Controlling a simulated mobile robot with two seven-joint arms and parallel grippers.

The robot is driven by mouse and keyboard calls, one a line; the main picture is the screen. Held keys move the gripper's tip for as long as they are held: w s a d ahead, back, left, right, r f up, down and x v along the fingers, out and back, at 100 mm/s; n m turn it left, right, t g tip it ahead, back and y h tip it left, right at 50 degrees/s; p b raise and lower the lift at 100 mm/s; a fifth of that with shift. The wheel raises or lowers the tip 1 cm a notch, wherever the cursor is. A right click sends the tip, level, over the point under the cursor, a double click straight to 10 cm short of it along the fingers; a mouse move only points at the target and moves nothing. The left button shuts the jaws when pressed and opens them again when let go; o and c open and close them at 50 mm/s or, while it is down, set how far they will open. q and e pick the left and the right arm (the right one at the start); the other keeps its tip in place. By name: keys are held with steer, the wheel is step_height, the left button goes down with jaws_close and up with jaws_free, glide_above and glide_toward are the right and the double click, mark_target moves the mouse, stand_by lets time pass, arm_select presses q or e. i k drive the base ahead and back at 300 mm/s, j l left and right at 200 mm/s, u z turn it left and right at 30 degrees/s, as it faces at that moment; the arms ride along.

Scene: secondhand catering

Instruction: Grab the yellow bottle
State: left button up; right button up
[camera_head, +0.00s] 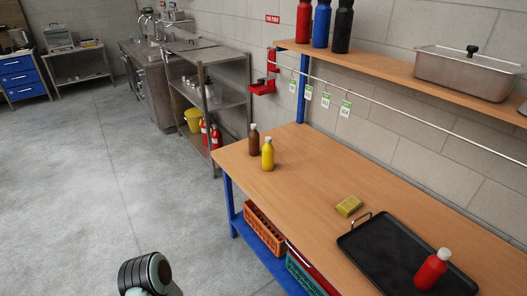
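The yellow bottle (267,156) with a pale cap stands upright near the far left end of the wooden workbench (300,185). A brown bottle (254,141) of similar shape stands just behind it and to its left. A dark, ribbed part of my own arm shows at the bottom of the view, over the floor and well apart from the bottle. No gripper fingers of mine are visible.
A black tray (385,262) with a red bottle (432,270) on it and a yellow sponge (349,206) are on the bench. Crates (264,228) sit on the shelf below. A shelf (400,72) above holds bottles and a lidded metal pan (466,72). The grey floor (90,170) at left is clear.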

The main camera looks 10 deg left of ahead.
mark_target(268, 149)
steer(key=i+j, duration=0.2)
steer(key=j, duration=0.15)
steer(key=i+j+z, duration=0.1)
steer(key=j, duration=0.25)
steer(key=i+j, duration=0.25)
steer(key=i+j+z, duration=0.1)
steer(key=j, duration=0.35)
steer(key=i+j, duration=0.2)
steer(key=j, duration=0.15)
steer(key=i+j+z, duration=0.1)
steer(key=j, duration=0.25)
steer(key=i, duration=0.05)
